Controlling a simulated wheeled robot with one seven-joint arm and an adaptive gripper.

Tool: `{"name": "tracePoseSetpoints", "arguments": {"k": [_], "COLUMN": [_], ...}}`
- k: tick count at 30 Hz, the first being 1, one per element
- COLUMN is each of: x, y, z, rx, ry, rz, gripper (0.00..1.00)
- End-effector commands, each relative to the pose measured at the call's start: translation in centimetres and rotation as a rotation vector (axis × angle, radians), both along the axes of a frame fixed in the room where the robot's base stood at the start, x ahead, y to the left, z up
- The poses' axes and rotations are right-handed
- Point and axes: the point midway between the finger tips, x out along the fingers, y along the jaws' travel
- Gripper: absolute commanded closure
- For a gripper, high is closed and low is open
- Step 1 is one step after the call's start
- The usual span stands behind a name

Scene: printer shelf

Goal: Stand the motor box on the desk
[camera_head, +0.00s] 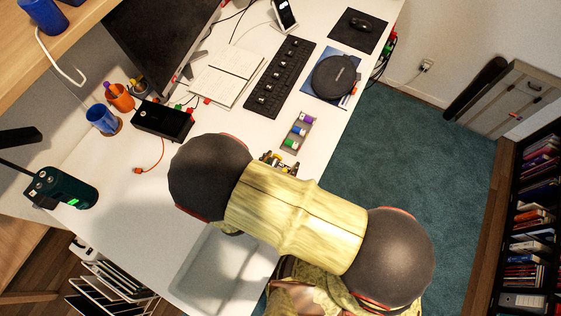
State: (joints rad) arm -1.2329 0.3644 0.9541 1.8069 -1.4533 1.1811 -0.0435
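The white desk (215,125) runs diagonally through the view. No item is clearly identifiable as the motor box. A black box-like item (163,120) lies on the desk left of my arm, with an orange cable near it, but I cannot tell what it is. My arm crosses the middle of the view and covers part of the desk. Only a small part of my gripper (279,162) shows past the arm, above the desk's right part. Its fingers are mostly hidden, so I cannot tell whether it is open or holds anything.
A small rack of coloured spools (297,132) stands just beyond my gripper. A keyboard (280,77), notebook (228,75), round black case (335,76) and monitor (155,38) occupy the far desk. A pale tray (218,268) lies in front.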

Motion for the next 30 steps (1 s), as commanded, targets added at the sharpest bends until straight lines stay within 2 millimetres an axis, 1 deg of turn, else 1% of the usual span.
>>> {"name": "tracePoseSetpoints", "arguments": {"k": [9, 13, 17, 24, 30], "x": [0.0, -0.1, -1.4, -4.5, -6.0], "y": [0.0, 0.1, 0.8, 2.3, 2.9], "z": [0.0, 0.4, 1.0, 2.5, 3.1], "rx": [0.000, 0.000, 0.001, 0.001, 0.001], "ry": [0.000, 0.000, 0.000, 0.000, 0.000], "rz": [0.000, 0.001, 0.005, 0.005, 0.002], "gripper": [0.25, 0.25, 0.25, 0.25, 0.25]}}
